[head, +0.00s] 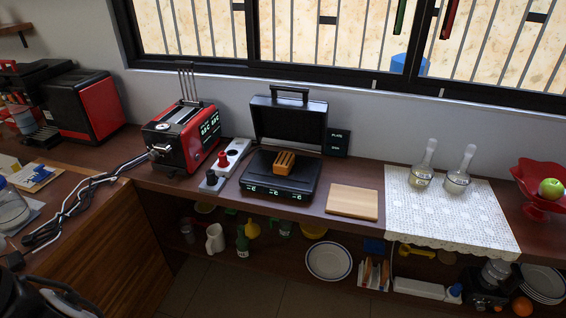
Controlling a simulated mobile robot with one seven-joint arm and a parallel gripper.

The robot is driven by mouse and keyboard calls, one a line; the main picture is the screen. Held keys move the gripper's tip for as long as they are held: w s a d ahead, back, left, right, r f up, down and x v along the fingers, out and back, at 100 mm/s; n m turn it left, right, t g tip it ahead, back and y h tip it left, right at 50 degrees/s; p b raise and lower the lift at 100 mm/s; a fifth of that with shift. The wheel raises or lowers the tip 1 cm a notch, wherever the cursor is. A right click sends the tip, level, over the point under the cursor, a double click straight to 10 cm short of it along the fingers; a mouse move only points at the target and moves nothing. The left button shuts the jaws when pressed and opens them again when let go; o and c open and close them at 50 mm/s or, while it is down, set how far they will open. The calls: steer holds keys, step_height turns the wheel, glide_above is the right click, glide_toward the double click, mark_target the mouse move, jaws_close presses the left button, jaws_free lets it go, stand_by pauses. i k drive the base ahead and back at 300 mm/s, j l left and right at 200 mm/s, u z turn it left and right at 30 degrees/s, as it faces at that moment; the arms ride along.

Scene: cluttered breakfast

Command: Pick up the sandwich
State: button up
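A sandwich (285,160), an orange-brown block with dark stripes, rests on the lower plate of an open black grill (262,189). The grill stands on the brown counter (155,180), left of a wooden board. Its lid (290,122) is raised upright behind the sandwich, and small lit displays show on its front. The top and front of the sandwich are in clear view. My gripper is not recognisable in the head view, and nothing is seen touching the sandwich.
A red toaster (184,152) and white power strip (227,163) stand left of the grill. A bare wooden board (352,202) lies right. Two glass vessels (421,178) (458,181) stand on a lace cloth (480,219). A red bowl (537,201) holds a green apple. Crockery fills the lower shelf.

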mark_target(283, 164)
steer(key=i+l+u, duration=0.1)
steer(key=i+u, duration=0.25)
steer(key=i+l+u, duration=0.15)
steer(key=u, duration=0.2)
steer(key=i+l+u, duration=0.2)
steer(key=u, duration=0.15)
